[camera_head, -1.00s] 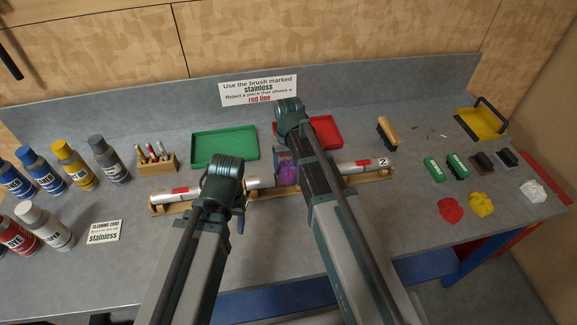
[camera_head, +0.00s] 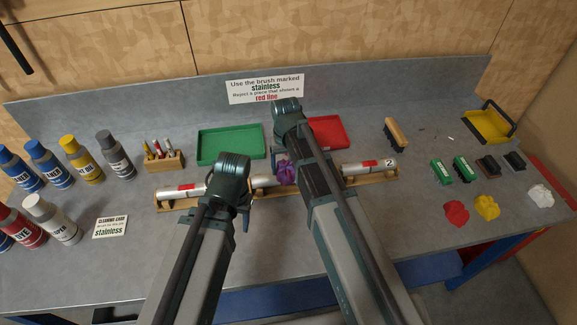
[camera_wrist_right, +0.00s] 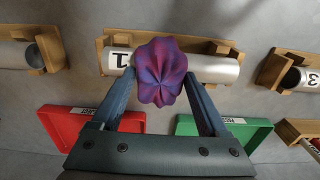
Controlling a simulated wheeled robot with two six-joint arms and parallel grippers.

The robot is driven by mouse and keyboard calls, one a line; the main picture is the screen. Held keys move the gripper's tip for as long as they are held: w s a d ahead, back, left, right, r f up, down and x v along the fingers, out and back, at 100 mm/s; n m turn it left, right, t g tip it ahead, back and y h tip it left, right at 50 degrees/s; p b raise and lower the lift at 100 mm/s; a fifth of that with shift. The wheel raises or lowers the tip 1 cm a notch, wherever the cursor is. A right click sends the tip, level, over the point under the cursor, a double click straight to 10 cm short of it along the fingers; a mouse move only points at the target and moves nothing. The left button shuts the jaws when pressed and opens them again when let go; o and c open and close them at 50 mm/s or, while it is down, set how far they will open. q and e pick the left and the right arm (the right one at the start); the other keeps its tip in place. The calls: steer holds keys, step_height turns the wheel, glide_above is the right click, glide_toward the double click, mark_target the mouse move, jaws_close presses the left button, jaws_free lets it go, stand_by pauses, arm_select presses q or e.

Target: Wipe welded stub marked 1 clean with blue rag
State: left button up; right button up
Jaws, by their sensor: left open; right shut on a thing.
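The welded stub marked 1 (camera_wrist_right: 213,69) lies in its wooden cradle (camera_wrist_right: 226,46) in the middle of the right wrist view. My right gripper (camera_wrist_right: 160,79) is shut on the crumpled rag (camera_wrist_right: 160,72), which looks purple-blue with reddish tints. The rag lies over the stub just beside its "1" label; I cannot tell how firmly they touch. In the head view the rag (camera_head: 286,173) shows beside my right arm, and the stub (camera_head: 264,181) is partly hidden by the arms. My left gripper (camera_head: 240,205) is open and empty in front of the cradles, its fingers mostly hidden.
Stub 2 (camera_head: 370,167) and another stub (camera_head: 182,190) lie in cradles either side. Behind are a green tray (camera_head: 230,145) and a red tray (camera_head: 328,131). Bottles (camera_head: 80,160) stand left; brushes (camera_head: 440,171) and red and yellow rags (camera_head: 457,213) lie right.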

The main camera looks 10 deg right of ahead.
mark_target(271, 175)
steer(key=shift+a+r, duration=0.1)
steer(key=shift+a, duration=0.35)
steer(key=shift+a, duration=0.75)
steer(key=shift+a, duration=0.1)
steer(key=shift+a, duration=0.9)
steer(key=shift+a, duration=0.1)
